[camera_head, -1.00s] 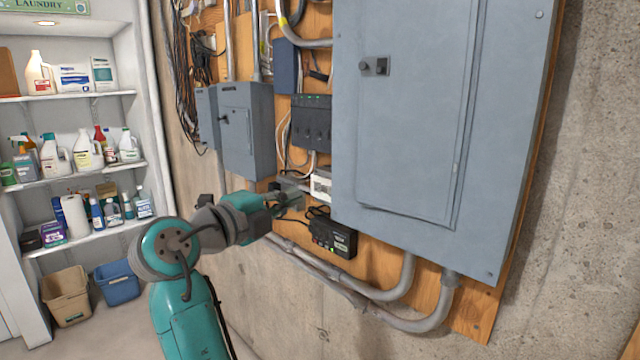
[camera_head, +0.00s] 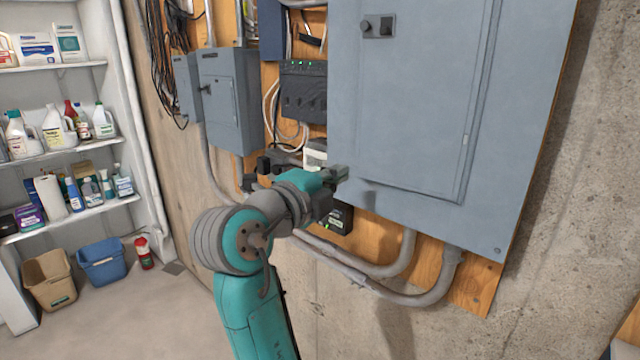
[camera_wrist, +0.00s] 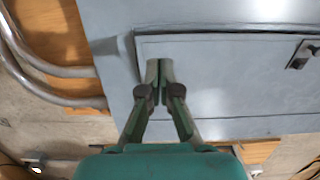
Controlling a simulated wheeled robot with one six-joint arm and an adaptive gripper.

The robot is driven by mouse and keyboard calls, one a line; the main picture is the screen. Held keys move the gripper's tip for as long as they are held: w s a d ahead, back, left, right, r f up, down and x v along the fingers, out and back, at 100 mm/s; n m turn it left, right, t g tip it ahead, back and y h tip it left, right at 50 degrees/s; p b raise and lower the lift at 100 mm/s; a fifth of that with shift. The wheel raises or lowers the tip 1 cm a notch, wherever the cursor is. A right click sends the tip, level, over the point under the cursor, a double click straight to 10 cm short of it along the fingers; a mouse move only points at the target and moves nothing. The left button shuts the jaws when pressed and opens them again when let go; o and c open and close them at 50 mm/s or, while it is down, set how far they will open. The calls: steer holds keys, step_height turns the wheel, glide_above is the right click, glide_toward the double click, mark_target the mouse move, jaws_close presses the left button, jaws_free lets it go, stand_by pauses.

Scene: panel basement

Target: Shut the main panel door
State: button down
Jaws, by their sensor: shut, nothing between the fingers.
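The main panel door (camera_head: 425,100) is a grey rectangular door in a large grey panel box (camera_head: 535,90) on the wall. It looks flush or nearly flush with the box; I cannot tell whether it is latched. Its dark latch (camera_head: 378,27) is at the upper left, and also shows in the wrist view (camera_wrist: 304,54). My gripper (camera_head: 340,173) is shut and empty near the lower left of the box. In the wrist view my gripper (camera_wrist: 159,66) overlaps the door (camera_wrist: 225,75) near its edge; I cannot tell whether it touches.
Conduits (camera_head: 375,270) curve below the box. A black device (camera_head: 340,217) is just behind my gripper. A smaller grey box (camera_head: 230,100) and dark cables hang to the left. Shelves of bottles (camera_head: 60,130), two bins and a fire extinguisher (camera_head: 145,253) stand at the left.

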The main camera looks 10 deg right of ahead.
mark_target(360, 160)
steer(key=shift+x, duration=3.1)
steer(key=shift+x, duration=0.75)
steer(key=shift+a, duration=0.15)
